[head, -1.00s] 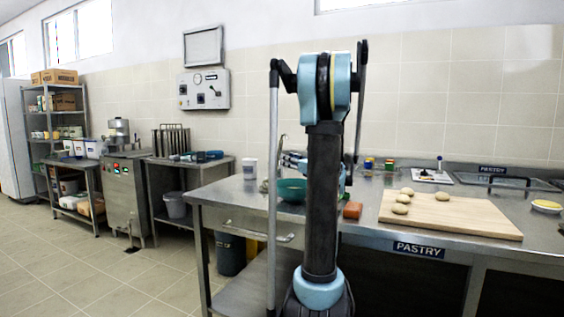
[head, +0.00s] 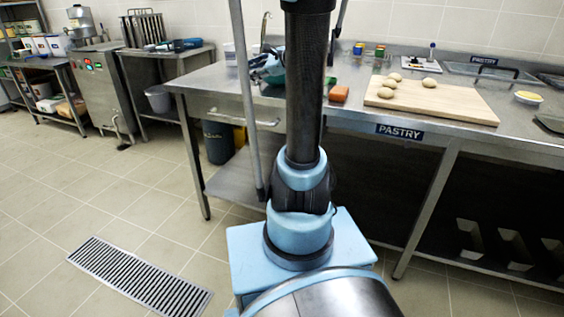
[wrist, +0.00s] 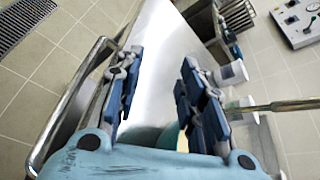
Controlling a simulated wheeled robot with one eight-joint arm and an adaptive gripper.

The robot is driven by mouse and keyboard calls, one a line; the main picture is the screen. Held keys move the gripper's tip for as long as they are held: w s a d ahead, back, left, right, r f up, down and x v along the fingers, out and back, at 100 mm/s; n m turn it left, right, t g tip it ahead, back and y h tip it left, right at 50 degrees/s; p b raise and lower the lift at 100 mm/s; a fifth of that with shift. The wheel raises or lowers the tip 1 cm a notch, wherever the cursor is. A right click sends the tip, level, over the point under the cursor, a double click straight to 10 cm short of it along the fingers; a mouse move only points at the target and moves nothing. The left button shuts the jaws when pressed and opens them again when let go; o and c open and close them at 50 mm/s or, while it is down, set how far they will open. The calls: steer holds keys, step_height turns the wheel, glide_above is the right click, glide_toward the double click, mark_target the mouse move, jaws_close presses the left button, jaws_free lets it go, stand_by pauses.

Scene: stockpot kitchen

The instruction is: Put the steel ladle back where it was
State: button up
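A thin steel handle with a hooked top, apparently the steel ladle (head: 264,30), stands upright at the counter's left part, behind my gripper. In the wrist view a metal rod, likely the same handle (wrist: 288,105), runs in from the right, outside my fingers; its bowl end is hidden.
A white cup (wrist: 232,73) stands just beyond one finger. The steel counter (head: 215,85) has a drawer handle (head: 243,118) on its front. Floor at left is clear.

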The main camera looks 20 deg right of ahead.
steer(key=s+a+f+n+g+h, duration=0.25)
steer(key=s+f+n, duration=0.35)
steer(key=s, duration=0.3)
steer(key=s+a+f+n+g+h, duration=0.25)
steer(key=s+f+n, duration=0.3)
steer(key=s, duration=0.45)
steer(key=s+d+f+n+g+h, duration=0.1)
steer(key=s+d+f+n+h, duration=0.1)
steer(key=s+d+f+n, duration=0.2)
steer(key=s+d+f+n+g+h, duration=0.2)
steer(key=s+d+f+n, duration=0.2)
steer(key=s, duration=0.5)
steer(key=shift+s+f+h, duration=0.25)
steer(key=shift+f+h, duration=0.05)
steer(key=shift+f, duration=0.55)
steer(key=shift+n, duration=0.25)
steer(key=shift+w+f, duration=0.2)
steer(key=shift+w, duration=0.2)
